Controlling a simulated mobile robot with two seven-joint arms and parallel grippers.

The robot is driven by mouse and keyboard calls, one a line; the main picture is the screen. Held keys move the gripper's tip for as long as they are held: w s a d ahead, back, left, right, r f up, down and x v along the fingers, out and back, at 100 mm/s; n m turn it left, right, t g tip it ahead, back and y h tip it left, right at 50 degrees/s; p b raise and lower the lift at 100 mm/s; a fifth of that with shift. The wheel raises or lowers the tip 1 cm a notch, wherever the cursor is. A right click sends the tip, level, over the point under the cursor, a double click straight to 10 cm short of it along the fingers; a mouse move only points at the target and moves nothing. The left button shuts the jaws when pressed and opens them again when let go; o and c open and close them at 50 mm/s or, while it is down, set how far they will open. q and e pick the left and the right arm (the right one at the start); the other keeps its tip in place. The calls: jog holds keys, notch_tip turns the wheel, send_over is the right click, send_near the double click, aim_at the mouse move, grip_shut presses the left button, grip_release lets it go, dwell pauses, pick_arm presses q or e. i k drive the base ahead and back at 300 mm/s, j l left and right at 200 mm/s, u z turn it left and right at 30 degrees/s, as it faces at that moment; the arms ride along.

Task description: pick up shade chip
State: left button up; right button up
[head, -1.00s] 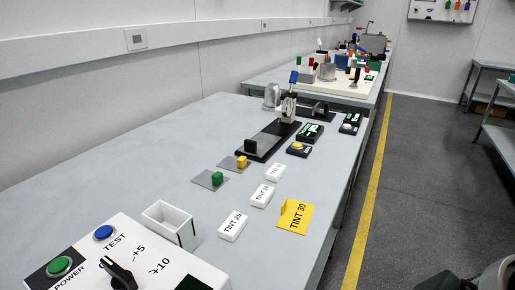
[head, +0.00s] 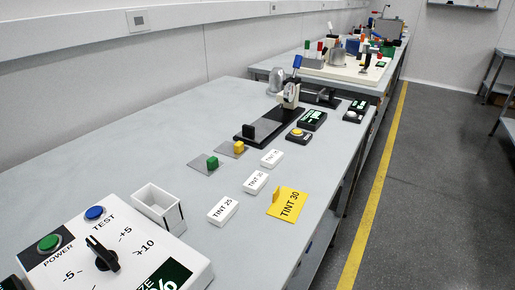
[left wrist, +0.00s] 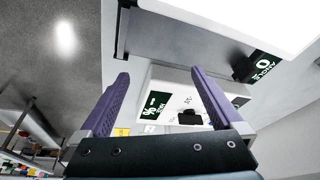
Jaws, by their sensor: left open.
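Two thin grey plates with raised tabs lie flat on the bench in the head view: one with a green tab (head: 212,162) and one with a yellow tab (head: 239,147). A dark plate with a black tab (head: 249,131) sits on the black rail fixture behind them. I cannot tell for sure which is the shade chip. My left gripper (left wrist: 160,76) shows in the left wrist view, with purple fingers apart and nothing between them. It faces the white control box (left wrist: 172,80). Neither gripper shows in the head view.
White blocks marked TINT, such as TINT 25 (head: 222,211), and a yellow TINT 30 card (head: 288,203) lie near the plates. An open white bin (head: 158,208) stands beside the control box (head: 128,262). The bench's left side is clear.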

aim_at(258, 179)
jog(key=i+l+u, duration=0.25)
jog(key=u, duration=0.25)
jog(key=i+l+u, duration=0.15)
jog(key=l+u, duration=0.3)
jog(key=i+l+u, duration=0.1)
jog(key=l+u, duration=0.9)
jog(key=k+l+u, duration=0.1)
jog(key=l+u, duration=0.4)
